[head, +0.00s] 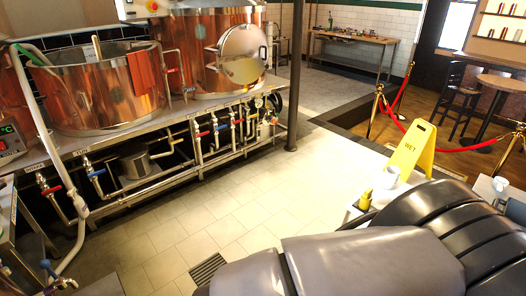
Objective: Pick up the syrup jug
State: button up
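I cannot pick out the syrup jug for certain in the head view. A small white cup-like vessel (389,177) stands on a pale surface (353,212) right of centre, and a small yellow object (365,200) sits in front of it to the left. Both are too small to name surely, and large dark grey parts, probably mine, hide much of that surface. My gripper is not in view, so I see nothing held.
A yellow wet-floor sign (412,150) stands behind the pale surface. A red rope barrier (478,148) is at right. Copper vats (103,92) and valved pipes on a metal frame (190,150) line the left. The tiled floor (225,205) is clear around a drain grate (208,268).

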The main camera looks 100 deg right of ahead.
aim_at(392, 177)
jog(key=z, duration=4.65)
